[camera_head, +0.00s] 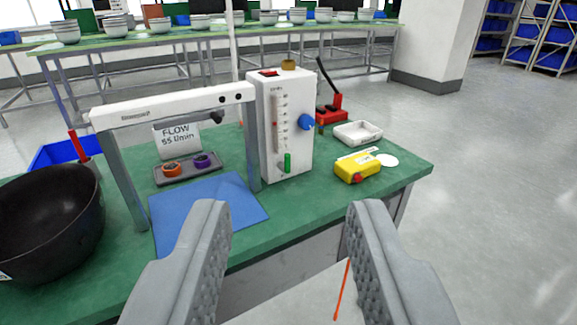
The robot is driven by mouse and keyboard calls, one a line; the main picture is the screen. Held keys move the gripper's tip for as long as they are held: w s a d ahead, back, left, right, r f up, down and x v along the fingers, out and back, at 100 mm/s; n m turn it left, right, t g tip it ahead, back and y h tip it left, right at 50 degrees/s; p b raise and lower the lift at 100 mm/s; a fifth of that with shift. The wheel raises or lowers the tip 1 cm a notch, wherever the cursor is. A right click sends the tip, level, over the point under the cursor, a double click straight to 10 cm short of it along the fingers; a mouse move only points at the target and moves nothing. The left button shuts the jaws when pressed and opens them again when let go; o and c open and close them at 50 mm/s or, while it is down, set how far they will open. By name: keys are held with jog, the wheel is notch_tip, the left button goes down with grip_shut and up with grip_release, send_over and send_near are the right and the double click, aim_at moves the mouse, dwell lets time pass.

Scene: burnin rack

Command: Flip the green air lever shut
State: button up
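The green lever (287,162) stands upright, low on the front of a white flow-meter box (301,135) on the green table. The box also has a vertical scale, a blue knob (306,122) on its right side and a brass cap (288,64) on top. My gripper (290,225) is open and empty in the foreground. Its two grey fingers are wide apart, in front of the table edge and clear of the lever.
A grey frame (130,180) stands left of the box over a blue mat (205,212). A black bowl (50,222) is at far left. A yellow device (357,170), a white tray (358,132) and a red-based tool (328,112) are to the right. A sign (176,138) reads "FLOW 55 l/min".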

jog(key=shift+w+f, duration=0.1)
jog(key=shift+w, duration=0.1)
jog(key=c, duration=0.7)
jog(key=w+f+n, duration=0.1)
jog(key=w, duration=0.2)
jog(key=w+a+f+n, duration=0.1)
jog(key=w+n, duration=0.1)
jog(key=w, duration=0.1)
jog(key=w+f+n, duration=0.1)
jog(key=w+f, duration=0.1)
jog(key=w, duration=0.1)
jog(key=shift+w+a+n+y, duration=0.1)
jog(key=shift+a+n+y, duration=0.2)
jog(key=shift+a+n, duration=0.1)
grip_shut()
jog(key=w+a+f+n+h, duration=0.1)
jog(key=w+a+f+n, duration=0.1)
jog(key=w+f+n, duration=0.4)
jog(key=w+a+f+n, duration=0.1)
jog(key=w+f+n, duration=0.5)
jog(key=w+f, duration=0.5)
jog(key=shift+w+a+f+t+h, duration=0.3)
jog(key=shift+a+f+h, duration=0.1)
jog(key=shift+f, duration=0.9)
